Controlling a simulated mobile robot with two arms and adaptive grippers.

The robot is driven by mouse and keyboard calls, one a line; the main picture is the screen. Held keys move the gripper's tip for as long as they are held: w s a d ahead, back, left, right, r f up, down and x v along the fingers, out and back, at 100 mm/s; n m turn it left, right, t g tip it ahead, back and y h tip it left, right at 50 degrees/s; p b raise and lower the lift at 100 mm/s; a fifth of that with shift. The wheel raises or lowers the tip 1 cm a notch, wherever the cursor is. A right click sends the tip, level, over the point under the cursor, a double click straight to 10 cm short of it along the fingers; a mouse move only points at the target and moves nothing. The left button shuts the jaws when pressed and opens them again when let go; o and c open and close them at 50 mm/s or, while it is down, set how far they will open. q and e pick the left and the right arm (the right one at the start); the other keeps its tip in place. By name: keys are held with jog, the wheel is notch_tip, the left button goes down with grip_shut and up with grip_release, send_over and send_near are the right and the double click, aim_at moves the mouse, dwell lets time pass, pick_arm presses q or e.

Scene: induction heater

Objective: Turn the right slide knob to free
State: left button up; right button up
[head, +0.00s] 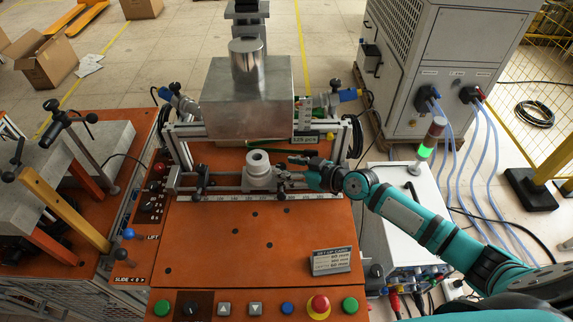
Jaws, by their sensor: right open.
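My right arm comes in from the right, and my right gripper (294,170) is open over the right end of the slide rail (232,197). Its dark fingers point left, toward the grey round fixture (259,170) on the rail. A small dark knob on the right slide (281,191) shows just below the fingers. It is small and partly covered, so its setting and any contact with the fingers cannot be told. A matching left slide knob (200,188) stands on the rail's left part. My left gripper is not in view.
A large metal block (248,98) stands behind the rail. The orange panel (215,240) in front is mostly clear, with a setup card (331,261) and a red emergency button (318,304). A white box with a lit green signal lamp (424,152) stands at right.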

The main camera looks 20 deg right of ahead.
jog(key=shift+w+a+f, duration=0.2)
jog(key=shift+w+a, duration=0.1)
jog(key=shift+w, duration=0.05)
jog(key=shift+c, duration=0.2)
grip_shut()
jog(key=n+y+b, duration=0.1)
jog(key=b, duration=0.4)
jog(key=n+g+b, duration=0.1)
jog(key=b, duration=0.4)
jog(key=n+g+y+b, duration=0.1)
jog(key=b, duration=0.4)
jog(key=shift+w+d+f+y, duration=0.1)
jog(key=shift+w+d+y, duration=0.15)
jog(key=shift+d+y, duration=0.05)
jog(key=shift+r+b, duration=0.2)
jog(key=shift+b, duration=0.25)
jog(key=shift+o, duration=0.2)
grip_release()
jog(key=shift+g, duration=0.3)
